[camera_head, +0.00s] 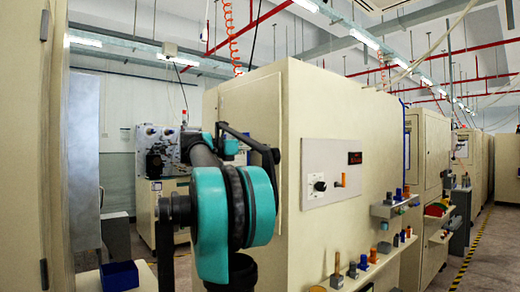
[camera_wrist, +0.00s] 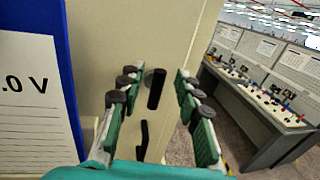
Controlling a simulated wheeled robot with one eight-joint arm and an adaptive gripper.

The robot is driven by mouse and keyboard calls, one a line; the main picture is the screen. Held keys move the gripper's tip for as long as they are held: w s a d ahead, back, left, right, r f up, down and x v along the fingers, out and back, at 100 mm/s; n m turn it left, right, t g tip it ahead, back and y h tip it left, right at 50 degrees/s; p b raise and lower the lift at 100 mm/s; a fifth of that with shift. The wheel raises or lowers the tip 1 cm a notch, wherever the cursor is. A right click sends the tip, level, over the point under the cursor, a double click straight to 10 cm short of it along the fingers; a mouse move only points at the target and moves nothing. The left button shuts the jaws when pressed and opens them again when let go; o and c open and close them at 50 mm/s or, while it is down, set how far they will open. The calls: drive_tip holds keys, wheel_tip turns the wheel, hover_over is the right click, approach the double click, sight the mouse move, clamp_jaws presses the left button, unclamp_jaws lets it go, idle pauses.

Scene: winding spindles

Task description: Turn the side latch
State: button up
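My gripper (camera_wrist: 156,78) has green fingers with dark pads. The fingers are spread wide, one on each side of the latch in the picture, with visible gaps to it. I cannot tell how far the fingertips are from the cabinet face. In the head view my teal and black arm stands in front of the cabinet, and the latch and fingers cannot be made out.
A dark hooked shape (camera_wrist: 142,140), perhaps a shadow, lies below the latch. A white sheet on a blue board (camera_wrist: 30,100) is close at left. A control bench (camera_wrist: 262,105) stands at right. The cabinet front has a knob panel (camera_head: 331,172) and lower ledges (camera_head: 368,270).

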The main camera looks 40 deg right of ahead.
sight(276, 156)
clamp_jaws()
drive_tip(key=shift+s+m, duration=0.1)
drive_tip(key=shift+m, duration=0.2)
idle(0.3)
drive_tip(key=m, duration=0.3)
drive_tip(key=shift+s+d+y, duration=0.1)
drive_tip(key=shift+s+y, duration=0.2)
drive_tip(key=shift+s, duration=0.1)
drive_tip(key=m, duration=0.2)
drive_tip(key=m+t, duration=0.1)
drive_tip(key=shift+s+f+m+y, duration=0.1)
drive_tip(key=shift+s+m+y, duration=0.2)
drive_tip(key=shift+s+m, duration=0.1)
drive_tip(key=m, duration=0.3)
drive_tip(key=m+t, duration=0.1)
drive_tip(key=shift+s+f+m+y, duration=0.3)
drive_tip(key=shift+s+f, duration=0.05)
drive_tip(key=shift+f, duration=0.05)
drive_tip(key=shift+s+f+m+t, duration=0.1)
drive_tip(key=shift+f+m+t, duration=0.2)
drive_tip(key=shift+m, duration=0.6)
drive_tip(key=shift+s+f+m+t, duration=0.15)
drive_tip(key=shift+m+t, duration=0.25)
drive_tip(key=shift+m, duration=0.5)
drive_tip(key=shift+w, duration=0.1)
